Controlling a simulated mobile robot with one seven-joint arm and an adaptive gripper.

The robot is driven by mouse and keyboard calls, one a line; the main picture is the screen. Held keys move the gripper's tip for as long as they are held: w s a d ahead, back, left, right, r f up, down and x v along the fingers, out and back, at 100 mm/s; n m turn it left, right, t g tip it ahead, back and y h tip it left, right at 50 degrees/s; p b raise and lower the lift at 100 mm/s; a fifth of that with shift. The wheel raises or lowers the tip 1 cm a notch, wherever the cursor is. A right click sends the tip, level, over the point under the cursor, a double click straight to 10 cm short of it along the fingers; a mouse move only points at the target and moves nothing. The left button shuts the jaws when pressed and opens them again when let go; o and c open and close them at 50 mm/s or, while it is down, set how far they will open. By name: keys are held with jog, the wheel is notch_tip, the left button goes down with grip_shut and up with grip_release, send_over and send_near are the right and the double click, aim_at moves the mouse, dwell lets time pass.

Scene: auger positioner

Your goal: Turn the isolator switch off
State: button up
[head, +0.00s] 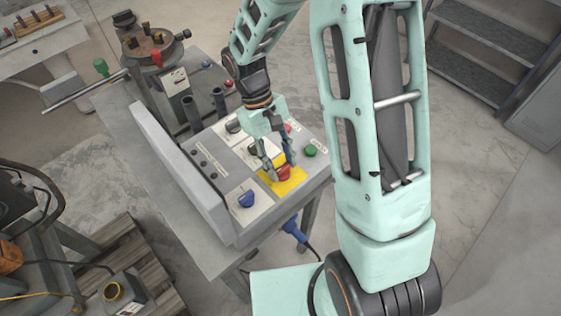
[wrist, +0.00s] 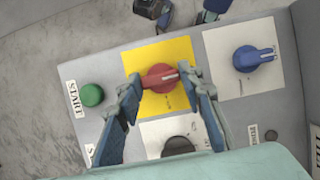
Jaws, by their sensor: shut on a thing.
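The isolator switch is a red rotary knob (head: 284,174) on a yellow plate (head: 294,184) at the front of the grey control panel. In the wrist view the red knob (wrist: 159,79) lies roughly crosswise on the yellow plate (wrist: 172,49), its bar pointing to the sides of the picture. My gripper (head: 279,167) reaches down over it, and its fingers (wrist: 161,77) stand at the two ends of the knob, shut on it. Small print on the plate is too small to read.
A blue rotary knob (wrist: 255,58) on a white plate and a green START button (wrist: 92,95) flank the switch. A black knob (wrist: 178,147) on a white plate is close to my fingers. An upright grey panel wall (head: 180,165) borders the controls on the left.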

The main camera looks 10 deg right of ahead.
jog(key=o, duration=1.2)
jog(key=shift+c, duration=0.2)
jog(key=v, duration=1.2)
